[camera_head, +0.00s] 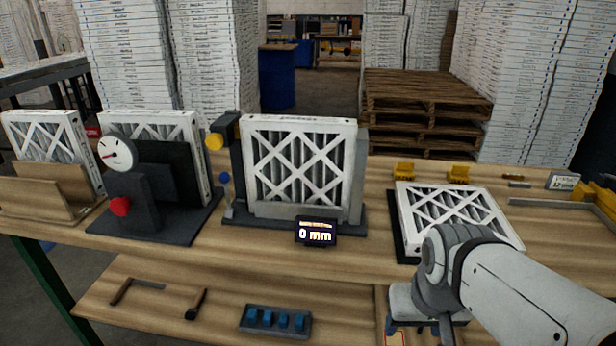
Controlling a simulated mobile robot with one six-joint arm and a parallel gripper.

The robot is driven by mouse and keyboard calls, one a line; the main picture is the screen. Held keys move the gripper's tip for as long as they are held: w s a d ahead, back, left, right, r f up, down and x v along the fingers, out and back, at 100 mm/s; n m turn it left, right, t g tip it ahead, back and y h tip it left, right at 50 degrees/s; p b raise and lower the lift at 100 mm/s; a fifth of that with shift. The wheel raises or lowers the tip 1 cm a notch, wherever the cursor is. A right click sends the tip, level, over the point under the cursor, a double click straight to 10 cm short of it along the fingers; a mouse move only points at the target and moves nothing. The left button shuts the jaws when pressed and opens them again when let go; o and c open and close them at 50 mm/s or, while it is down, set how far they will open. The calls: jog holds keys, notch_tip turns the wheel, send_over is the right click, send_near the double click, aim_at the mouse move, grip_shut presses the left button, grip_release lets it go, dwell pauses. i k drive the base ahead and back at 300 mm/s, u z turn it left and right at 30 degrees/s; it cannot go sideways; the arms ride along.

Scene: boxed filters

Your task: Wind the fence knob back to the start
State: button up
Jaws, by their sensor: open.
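A dark fixture (238,212) at mid-bench holds a white-framed pleated filter (300,166) upright. On its left side are a yellow knob (214,141) and, lower, a small blue ball knob (224,178). A small black display (316,231) in front reads 0 mm. A second dark fixture (150,229) to the left has a round dial gauge (115,152) and a red knob (120,206). No label shows which knob is the fence knob. My gripper (418,326) is low at the right, in front of the bench edge, open and apart from all knobs; my arm partly hides it.
A filter (430,205) lies on a dark base at the right, partly behind my arm. Another filter stands in a wooden rack (40,205) at far left. Yellow blocks (404,170) sit behind. A lower shelf holds a tray (262,332) of blue pieces. Bare bench front lies between.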

aim_at(214, 141)
jog(key=z, duration=1.55)
jog(key=k, duration=1.35)
jog(key=u, duration=1.4)
jog(key=i, duration=1)
jog(key=u, duration=0.05)
